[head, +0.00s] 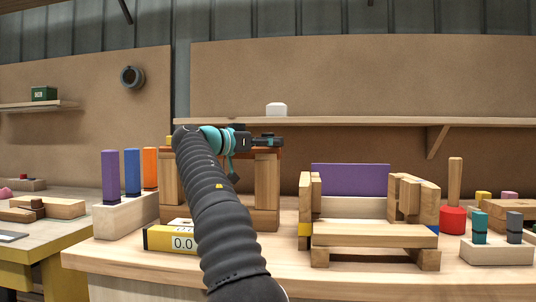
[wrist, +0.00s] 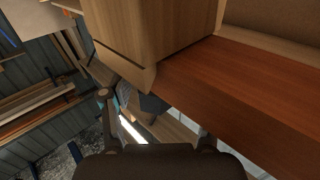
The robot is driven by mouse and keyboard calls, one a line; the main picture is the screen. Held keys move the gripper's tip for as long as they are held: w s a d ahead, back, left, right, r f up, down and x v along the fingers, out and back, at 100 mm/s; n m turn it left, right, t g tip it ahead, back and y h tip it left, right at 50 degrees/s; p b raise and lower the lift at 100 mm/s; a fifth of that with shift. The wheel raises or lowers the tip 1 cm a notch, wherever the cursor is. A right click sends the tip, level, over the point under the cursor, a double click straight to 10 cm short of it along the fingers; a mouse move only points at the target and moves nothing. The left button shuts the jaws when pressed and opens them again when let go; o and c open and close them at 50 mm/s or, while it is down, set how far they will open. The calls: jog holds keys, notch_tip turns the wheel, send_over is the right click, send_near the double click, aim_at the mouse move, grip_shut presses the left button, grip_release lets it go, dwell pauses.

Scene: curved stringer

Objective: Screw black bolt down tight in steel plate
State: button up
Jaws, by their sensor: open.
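My gripper (head: 266,140) is at the top of a wooden block frame (head: 267,180), level with its reddish top board (head: 262,153). In the wrist view the dark fingers of my gripper (wrist: 152,108) show at the lower middle, apart and with nothing seen held between them. A pale wooden block (wrist: 150,38) and the red-brown board (wrist: 250,95) are close in front of and beside the fingers. I cannot pick out the black bolt or the steel plate in either view; my arm hides part of the frame.
A yellow box with a 0.0 display (head: 172,239) stands front left by my arm. Purple, blue and orange blocks stand in a pale holder (head: 125,216) at left. A wooden chair-like assembly (head: 368,235) and a red-based peg (head: 453,218) are at right.

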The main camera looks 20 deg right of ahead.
jog(key=n+t+b, duration=0.1)
jog(key=t+b, duration=0.1)
jog(key=shift+s+f+n+t+y, duration=0.15)
jog(key=shift+f+n+t+y, duration=0.15)
jog(key=shift+n+t, duration=0.1)
jog(key=shift+a+r+n+t+y+b, duration=0.1)
jog(key=shift+r+n+t+y+b, duration=0.2)
jog(key=shift+n+t+b, duration=0.2)
jog(key=shift+r+n+t+y+b, duration=0.15)
jog(key=shift+n+t+y+b, duration=0.2)
jog(key=shift+t, duration=0.25)
jog(key=n+t+y+b, duration=0.1)
jog(key=n+t+b, duration=0.1)
jog(key=t, duration=0.1)
jog(key=shift+s+y+b, duration=0.15)
jog(key=shift+y+b, duration=0.2)
jog(key=shift+b, duration=0.05)
jog(key=n+t+y, duration=0.2)
jog(key=shift+r+n+t+y, duration=0.25)
jog(key=shift+t+y, duration=0.05)
jog(key=shift+n+t+y, duration=0.5)
jog(key=shift+n+y, duration=0.1)
jog(key=shift+y, duration=0.2)
jog(key=shift+w, duration=0.2)
jog(key=shift+r+p, duration=0.15)
jog(key=shift+p, duration=0.15)
jog(key=c, duration=1.2)
